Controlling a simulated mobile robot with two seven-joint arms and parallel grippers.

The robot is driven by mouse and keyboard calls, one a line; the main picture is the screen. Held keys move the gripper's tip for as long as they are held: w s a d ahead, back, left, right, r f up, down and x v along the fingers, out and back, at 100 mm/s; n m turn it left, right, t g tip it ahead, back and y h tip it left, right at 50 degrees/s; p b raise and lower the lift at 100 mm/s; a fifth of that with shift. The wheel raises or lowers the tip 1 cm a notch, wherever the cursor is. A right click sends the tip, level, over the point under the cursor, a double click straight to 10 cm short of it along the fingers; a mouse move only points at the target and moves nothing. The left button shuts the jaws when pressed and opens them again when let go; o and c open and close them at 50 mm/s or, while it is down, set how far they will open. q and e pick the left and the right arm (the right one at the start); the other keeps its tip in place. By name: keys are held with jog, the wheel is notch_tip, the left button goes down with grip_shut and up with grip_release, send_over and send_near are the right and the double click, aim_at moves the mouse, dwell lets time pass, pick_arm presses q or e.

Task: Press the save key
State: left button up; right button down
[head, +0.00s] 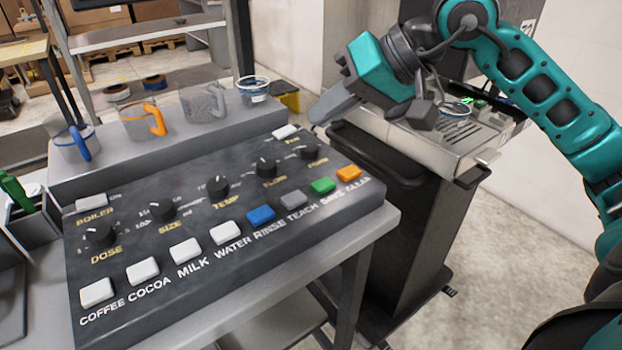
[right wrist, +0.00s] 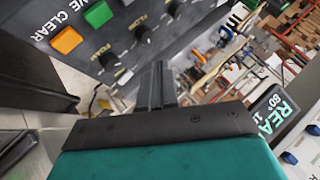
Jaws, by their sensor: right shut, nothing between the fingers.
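The save key is the green key (head: 323,186) on the sloped dark panel (head: 130,235), between the grey teach key (head: 294,200) and the orange clear key (head: 348,173). In the right wrist view the green key (right wrist: 98,13) is at the top left, beside the orange key (right wrist: 66,40). My right gripper (head: 322,113) is shut and empty, above and beyond the panel's far right corner, apart from the keys. Its closed fingers show in the right wrist view (right wrist: 157,75), pointing toward the panel. My left gripper is not in view.
The panel also has several white keys, a blue rinse key (head: 261,215), and several knobs such as the temp knob (head: 217,187). Cups, including one with an orange handle (head: 140,121), stand on a grey ledge behind. A metal-topped machine (head: 440,140) stands right of the panel.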

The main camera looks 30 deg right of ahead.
jog(key=shift+d, duration=0.4)
jog(key=b, duration=0.6)
send_over(329, 184)
notch_tip(329, 184, down, 8)
jog(key=shift+r, duration=0.1)
jog(key=shift+f+b, duration=0.5)
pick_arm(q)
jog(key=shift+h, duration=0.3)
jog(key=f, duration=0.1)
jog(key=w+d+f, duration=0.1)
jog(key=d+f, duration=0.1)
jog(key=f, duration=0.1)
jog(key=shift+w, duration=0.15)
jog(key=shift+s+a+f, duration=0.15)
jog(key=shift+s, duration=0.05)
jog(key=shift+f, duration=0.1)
